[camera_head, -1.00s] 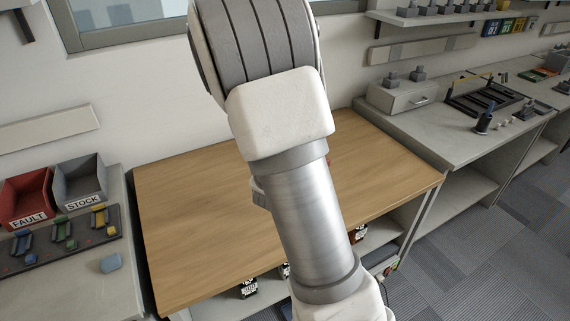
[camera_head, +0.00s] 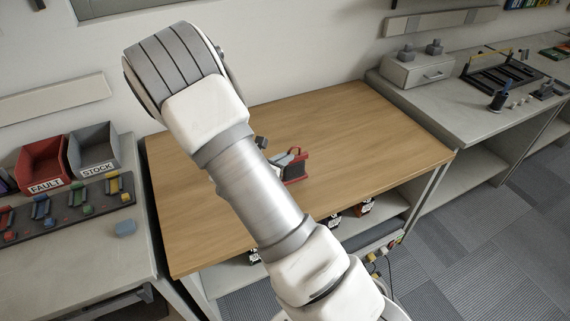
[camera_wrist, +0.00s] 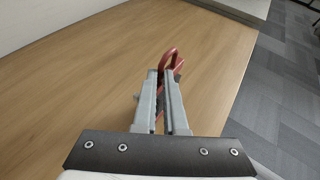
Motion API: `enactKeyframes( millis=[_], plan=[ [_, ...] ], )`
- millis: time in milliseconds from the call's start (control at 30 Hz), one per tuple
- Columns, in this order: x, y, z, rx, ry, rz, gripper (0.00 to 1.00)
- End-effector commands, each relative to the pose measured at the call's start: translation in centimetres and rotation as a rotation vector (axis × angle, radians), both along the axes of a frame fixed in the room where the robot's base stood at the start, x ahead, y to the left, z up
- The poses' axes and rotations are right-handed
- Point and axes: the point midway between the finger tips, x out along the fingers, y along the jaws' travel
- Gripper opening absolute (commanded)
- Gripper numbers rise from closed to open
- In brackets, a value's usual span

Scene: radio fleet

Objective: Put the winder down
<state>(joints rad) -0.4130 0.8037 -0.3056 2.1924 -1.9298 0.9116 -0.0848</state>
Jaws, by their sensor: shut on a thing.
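The winder (camera_head: 296,171) is a small red piece with a dark upright part. In the head view it is over the middle of the wooden worktop (camera_head: 350,130), partly hidden by my arm and gripper. My gripper (camera_wrist: 161,78) is shut on it. In the wrist view the winder's red loop (camera_wrist: 172,54) stands out past the fingertips, and its lower part is hidden behind the fingers. I cannot tell whether the winder touches the wood.
Bare wood surrounds the winder. On the left bench are a red FAULT bin (camera_head: 40,165), a grey STOCK bin (camera_head: 95,150) and a dark rack (camera_head: 70,212). The right bench holds a drawer box (camera_head: 418,70) and a black tray (camera_head: 500,75). Several items sit on the shelf below.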

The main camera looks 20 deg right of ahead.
Motion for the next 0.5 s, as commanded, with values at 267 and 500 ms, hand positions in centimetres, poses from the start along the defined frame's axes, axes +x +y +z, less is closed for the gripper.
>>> enactKeyframes(
  millis=[267, 500],
  plan=[
    [0.0, 0.0, -2.5, -0.001, -0.001, 0.001, 0.00],
    [0.0, 0.0, -2.6, -0.001, -0.001, 0.001, 0.00]
  ],
)
